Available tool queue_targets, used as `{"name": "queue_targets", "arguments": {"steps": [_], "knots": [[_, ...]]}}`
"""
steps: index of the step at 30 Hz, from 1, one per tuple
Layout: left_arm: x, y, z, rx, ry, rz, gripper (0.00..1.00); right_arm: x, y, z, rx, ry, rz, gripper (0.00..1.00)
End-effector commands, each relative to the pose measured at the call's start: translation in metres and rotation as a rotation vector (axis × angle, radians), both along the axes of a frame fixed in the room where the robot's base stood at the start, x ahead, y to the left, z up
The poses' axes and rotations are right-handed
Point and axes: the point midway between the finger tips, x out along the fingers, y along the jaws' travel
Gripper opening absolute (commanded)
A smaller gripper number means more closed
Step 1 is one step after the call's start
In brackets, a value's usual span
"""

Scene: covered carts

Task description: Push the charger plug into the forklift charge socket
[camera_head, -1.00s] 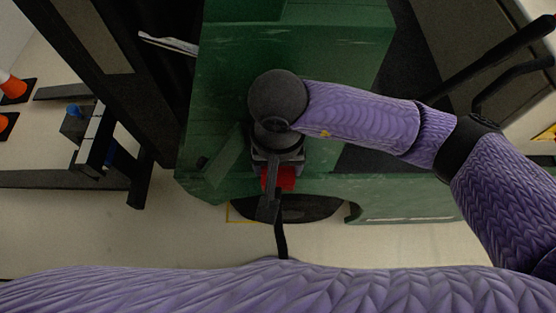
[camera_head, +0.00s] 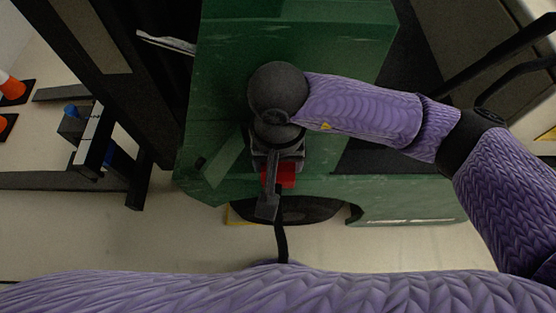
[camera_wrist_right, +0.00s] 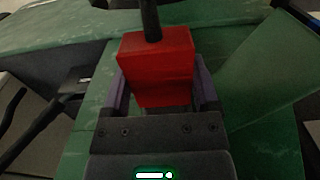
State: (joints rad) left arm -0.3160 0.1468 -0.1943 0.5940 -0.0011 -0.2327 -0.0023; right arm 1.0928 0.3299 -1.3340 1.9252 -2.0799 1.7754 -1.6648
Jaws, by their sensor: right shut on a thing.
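My right gripper (camera_head: 276,165) reaches in front of the green forklift (camera_head: 300,40). It is shut on the red charger plug (camera_head: 285,176). In the right wrist view the red plug (camera_wrist_right: 156,62) sits between the two fingers of the right gripper (camera_wrist_right: 160,95), and a black cable (camera_wrist_right: 150,20) leaves its back. In the head view the cable (camera_head: 281,238) hangs down from the plug. The charge socket is not visible; the gripper and plug may hide it. I cannot tell whether the plug touches it. My left gripper is not in view.
A dark forklift wheel (camera_head: 300,209) shows below the right gripper. The dark mast (camera_head: 120,70) stands at the left. Forks (camera_head: 60,180) lie low at the left, near orange cones (camera_head: 12,88). Pale floor (camera_head: 170,235) is clear in front.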

Motion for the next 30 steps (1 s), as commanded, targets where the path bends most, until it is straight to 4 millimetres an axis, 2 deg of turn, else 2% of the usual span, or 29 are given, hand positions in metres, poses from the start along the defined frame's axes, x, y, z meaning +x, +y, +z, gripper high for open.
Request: {"name": "queue_targets", "arguments": {"steps": [30], "knots": [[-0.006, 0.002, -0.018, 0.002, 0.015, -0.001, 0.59, 0.026, 0.000, -0.001, 0.000, -0.001, 0.000, 0.00]]}}
